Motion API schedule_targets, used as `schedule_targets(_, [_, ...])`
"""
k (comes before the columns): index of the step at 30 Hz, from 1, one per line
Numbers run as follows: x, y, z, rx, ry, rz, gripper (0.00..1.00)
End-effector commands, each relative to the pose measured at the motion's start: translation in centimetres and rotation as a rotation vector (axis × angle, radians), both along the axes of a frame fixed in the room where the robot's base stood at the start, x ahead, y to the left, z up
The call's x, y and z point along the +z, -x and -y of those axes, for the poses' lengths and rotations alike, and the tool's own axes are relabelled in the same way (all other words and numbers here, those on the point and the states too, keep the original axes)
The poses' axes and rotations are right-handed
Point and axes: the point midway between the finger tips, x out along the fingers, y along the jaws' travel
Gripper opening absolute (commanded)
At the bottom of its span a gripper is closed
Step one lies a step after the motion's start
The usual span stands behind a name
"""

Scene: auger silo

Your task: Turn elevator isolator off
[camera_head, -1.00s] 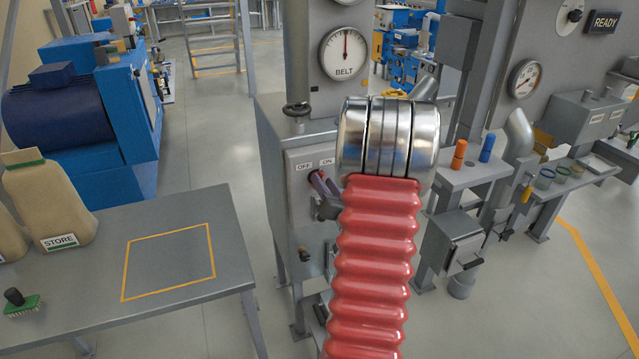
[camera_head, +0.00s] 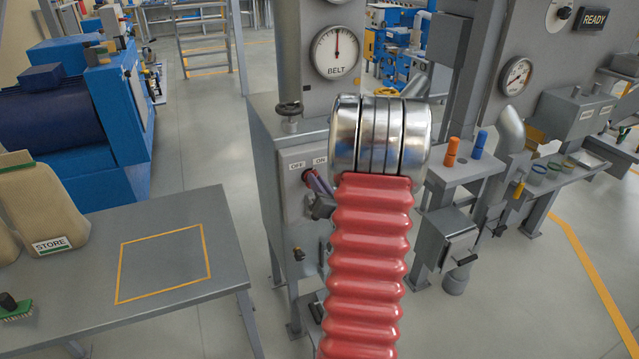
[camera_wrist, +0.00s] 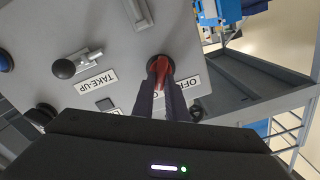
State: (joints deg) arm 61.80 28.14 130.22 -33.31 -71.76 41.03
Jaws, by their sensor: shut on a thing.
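The elevator isolator is a small red handle (camera_head: 308,175) on the front of a grey cabinet (camera_head: 270,190), just below the OFF and ON labels. In the wrist view the red handle (camera_wrist: 160,68) stands in a dark round mount beside the partly covered OFF label (camera_wrist: 168,86). My gripper (camera_head: 316,186) is at the cabinet front with its fingers shut on the handle. In the wrist view the two dark fingers (camera_wrist: 162,82) reach up to it from both sides. The fingers hide part of the handle, so I cannot tell its exact angle.
A TAKE-UP lever with a black knob (camera_wrist: 64,68) is close beside the isolator. A BELT gauge (camera_head: 336,52) and a handwheel (camera_head: 289,110) are above. A table (camera_head: 150,275) stands left; a shelf with orange and blue pegs (camera_head: 465,165) stands right. Floor between is clear.

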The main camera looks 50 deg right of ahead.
Motion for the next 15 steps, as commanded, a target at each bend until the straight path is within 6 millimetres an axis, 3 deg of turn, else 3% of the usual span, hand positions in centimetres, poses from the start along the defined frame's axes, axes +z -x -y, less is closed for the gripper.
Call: schedule_targets(15, [-0.2, 0.31, 0.04, -0.012, 0.201, -0.127, 0.0])
